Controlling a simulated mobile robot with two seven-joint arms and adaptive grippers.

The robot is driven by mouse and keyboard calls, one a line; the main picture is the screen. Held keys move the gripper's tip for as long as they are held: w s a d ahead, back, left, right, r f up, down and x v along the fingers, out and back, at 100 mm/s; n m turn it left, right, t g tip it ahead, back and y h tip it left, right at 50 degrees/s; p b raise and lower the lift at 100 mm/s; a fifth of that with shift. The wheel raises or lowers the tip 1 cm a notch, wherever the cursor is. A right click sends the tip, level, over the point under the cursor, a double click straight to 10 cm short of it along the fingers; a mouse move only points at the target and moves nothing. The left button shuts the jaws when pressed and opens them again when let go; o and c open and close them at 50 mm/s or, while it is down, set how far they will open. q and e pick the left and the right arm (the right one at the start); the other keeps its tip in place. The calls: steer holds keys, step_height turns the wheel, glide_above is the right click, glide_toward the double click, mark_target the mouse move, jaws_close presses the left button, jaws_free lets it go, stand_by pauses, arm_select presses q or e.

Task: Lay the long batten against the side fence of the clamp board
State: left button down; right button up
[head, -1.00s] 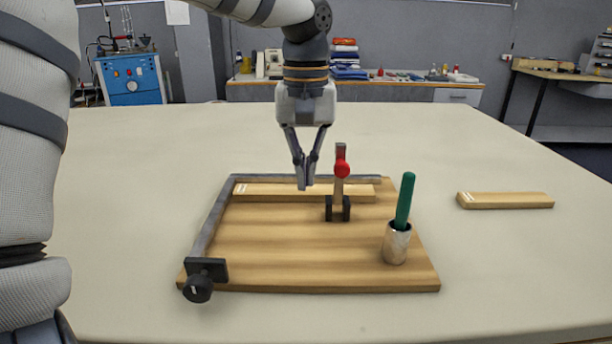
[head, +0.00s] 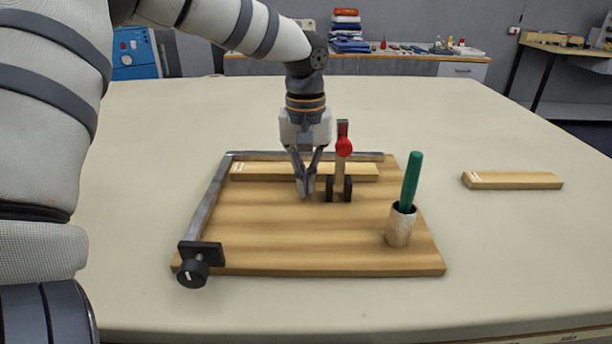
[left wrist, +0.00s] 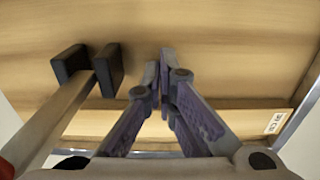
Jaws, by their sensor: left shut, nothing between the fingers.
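The long batten (head: 275,172) lies on the clamp board (head: 290,235) just in front of the back rail (head: 300,155). Its marked left end is near the side fence (head: 207,200); the batten runs across to it, not along it. My left gripper (head: 305,193) points down, shut and empty, over the board on the near side of the batten and left of the red-handled clamp (head: 343,165). In the left wrist view its fingertips (left wrist: 165,55) are together over bare wood, with the batten (left wrist: 220,122) below them in the picture. My right gripper is not in view.
A metal cup (head: 399,228) with a green-handled tool (head: 411,182) stands at the board's right. A shorter batten (head: 512,180) lies on the table to the right. A black knob (head: 192,272) is at the front left corner. The board's middle is clear.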

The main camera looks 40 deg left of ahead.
arm_select(q)
steer(key=shift+w+a+f, duration=0.25)
steer(key=shift+w+a, duration=0.2)
steer(key=shift+w, duration=0.05)
steer(key=shift+r, duration=0.15)
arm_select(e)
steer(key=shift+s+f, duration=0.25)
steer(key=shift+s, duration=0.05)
arm_select(q)
steer(key=w, duration=0.1)
steer(key=w+a, duration=0.1)
steer(key=w+a+b, duration=0.1)
steer(key=shift+a+f, duration=0.15)
steer(key=shift+f, duration=0.1)
steer(key=shift+w+r, duration=0.1)
steer(key=shift+r, duration=0.15)
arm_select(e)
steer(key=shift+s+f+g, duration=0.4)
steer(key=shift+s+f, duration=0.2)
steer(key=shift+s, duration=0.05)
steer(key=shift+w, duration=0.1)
